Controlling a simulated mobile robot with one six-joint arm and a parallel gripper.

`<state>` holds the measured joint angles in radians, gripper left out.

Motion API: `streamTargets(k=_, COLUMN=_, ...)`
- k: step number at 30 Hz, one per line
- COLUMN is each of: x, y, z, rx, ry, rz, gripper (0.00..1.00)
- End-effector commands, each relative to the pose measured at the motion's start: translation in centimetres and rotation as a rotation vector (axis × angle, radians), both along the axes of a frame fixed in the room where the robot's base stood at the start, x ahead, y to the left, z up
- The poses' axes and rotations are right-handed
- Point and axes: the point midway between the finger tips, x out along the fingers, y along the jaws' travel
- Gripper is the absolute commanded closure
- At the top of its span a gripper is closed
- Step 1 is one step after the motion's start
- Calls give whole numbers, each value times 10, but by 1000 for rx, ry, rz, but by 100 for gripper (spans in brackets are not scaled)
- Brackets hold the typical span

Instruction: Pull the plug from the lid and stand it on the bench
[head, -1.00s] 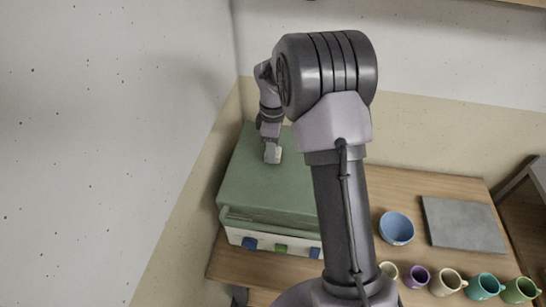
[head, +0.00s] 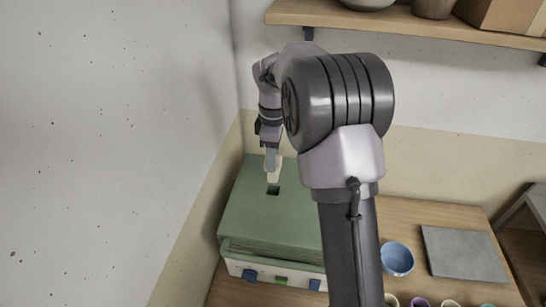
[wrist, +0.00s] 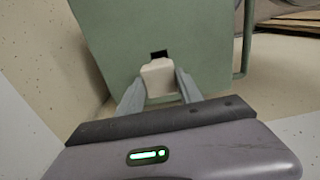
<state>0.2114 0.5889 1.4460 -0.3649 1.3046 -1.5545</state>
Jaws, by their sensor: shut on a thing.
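A pale cream plug (head: 273,174) is held between the fingers of my gripper (head: 271,163), which is shut on it. The plug also shows in the wrist view (wrist: 158,76), between both fingertips. In the head view the plug hangs above a small dark square hole (head: 273,190) in the green lid (head: 265,222). The plug looks clear of the lid. In the wrist view the hole shows just past the plug. The wooden bench (head: 440,270) lies to the right of the green-lidded box.
A blue bowl (head: 396,259) and a grey slab (head: 462,253) sit on the bench. Several cups line the front edge, partly cut off. A wooden shelf (head: 400,22) with vessels and a box is above. A wall stands close on the left.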

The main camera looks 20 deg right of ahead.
Motion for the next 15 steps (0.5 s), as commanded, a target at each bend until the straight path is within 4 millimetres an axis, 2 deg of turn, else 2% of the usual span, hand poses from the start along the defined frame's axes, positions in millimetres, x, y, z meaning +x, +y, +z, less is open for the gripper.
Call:
streamTargets(k=3, x=0, y=0, z=12, rx=0, ry=0, rz=0, gripper=100)
streamTargets(k=15, x=0, y=0, z=40, rx=0, ry=0, rz=0, gripper=100)
